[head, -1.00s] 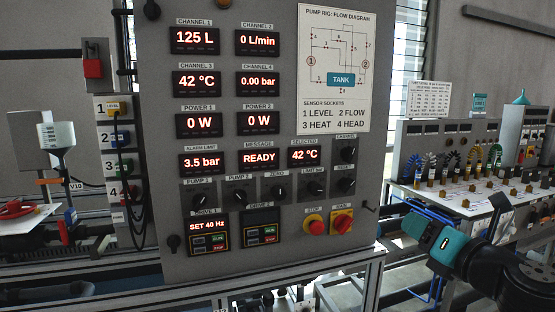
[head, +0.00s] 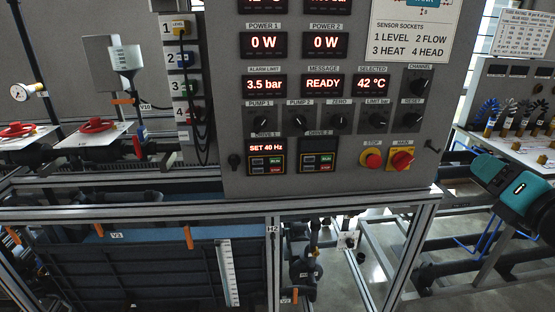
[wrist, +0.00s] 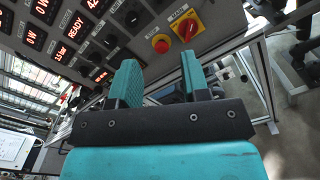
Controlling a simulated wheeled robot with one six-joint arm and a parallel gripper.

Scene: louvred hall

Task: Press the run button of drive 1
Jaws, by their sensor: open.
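Drive 1 (head: 265,158) is a small dark unit with a yellowish edge, low on the grey control panel. Its display reads SET 40 Hz. In the head view its small green run button (head: 279,159) sits above a red one on its right side. My gripper (wrist: 158,78) is open and empty, its two teal fingers apart in the wrist view. In the head view the teal gripper body (head: 507,188) is at the right, off the panel's right edge and well away from drive 1.
Drive 2 (head: 318,160) is beside drive 1, with a dark display. A red stop button (head: 371,158) and red main switch (head: 401,159) lie between the drives and my gripper. Black knobs run above. A metal frame rail (head: 330,212) passes below the panel.

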